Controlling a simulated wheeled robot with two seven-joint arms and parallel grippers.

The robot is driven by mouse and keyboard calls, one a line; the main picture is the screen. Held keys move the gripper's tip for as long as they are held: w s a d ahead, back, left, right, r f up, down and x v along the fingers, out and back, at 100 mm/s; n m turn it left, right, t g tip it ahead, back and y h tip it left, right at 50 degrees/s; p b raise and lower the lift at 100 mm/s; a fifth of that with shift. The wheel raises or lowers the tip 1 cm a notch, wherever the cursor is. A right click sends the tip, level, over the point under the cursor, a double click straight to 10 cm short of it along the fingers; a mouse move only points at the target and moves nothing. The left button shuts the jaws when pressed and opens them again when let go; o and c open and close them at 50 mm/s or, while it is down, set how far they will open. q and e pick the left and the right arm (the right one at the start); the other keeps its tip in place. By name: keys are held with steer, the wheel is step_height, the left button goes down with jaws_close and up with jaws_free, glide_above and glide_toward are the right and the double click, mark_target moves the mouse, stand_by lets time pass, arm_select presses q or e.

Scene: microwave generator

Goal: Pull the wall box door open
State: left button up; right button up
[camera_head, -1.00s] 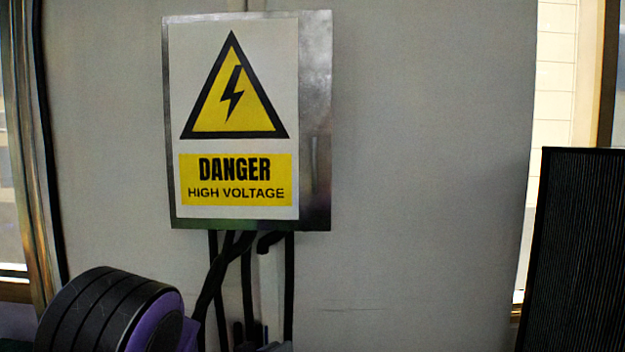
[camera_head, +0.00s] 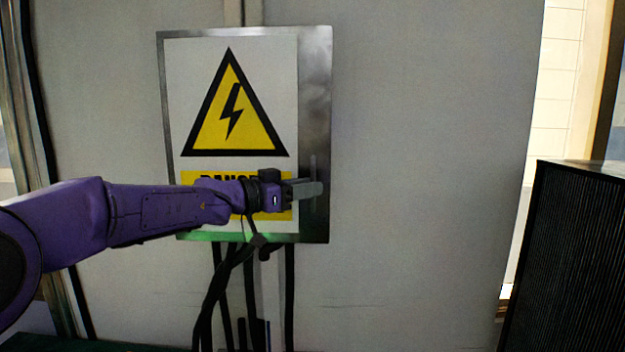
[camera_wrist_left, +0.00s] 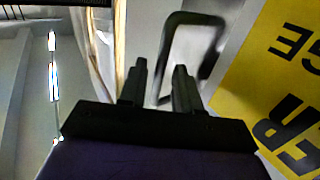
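The wall box (camera_head: 317,90) is a grey metal box on the wall. Its door (camera_head: 280,60) carries a yellow high-voltage danger sign and looks closed. A thin handle (camera_head: 313,166) stands at the door's right side in the head view. In the left wrist view it is a dark loop handle (camera_wrist_left: 195,18) ahead of the fingers. My left gripper (camera_head: 308,188) is at the handle's lower part, with fingers apart. In the wrist view one bar of the loop lines up with the gap between the fingertips (camera_wrist_left: 160,72); contact cannot be told. My right gripper is out of view.
Black cables (camera_head: 250,300) hang below the box. A dark ribbed cabinet (camera_head: 570,250) stands at the right. The wall (camera_head: 420,150) between box and cabinet is clear.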

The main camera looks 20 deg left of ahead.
arm_select(q)
steer(key=shift+x, duration=1.25)
steer(key=shift+s+a+f, duration=0.1)
steer(key=shift+s+a, duration=0.05)
steer(key=shift+s, duration=0.1)
jaws_close()
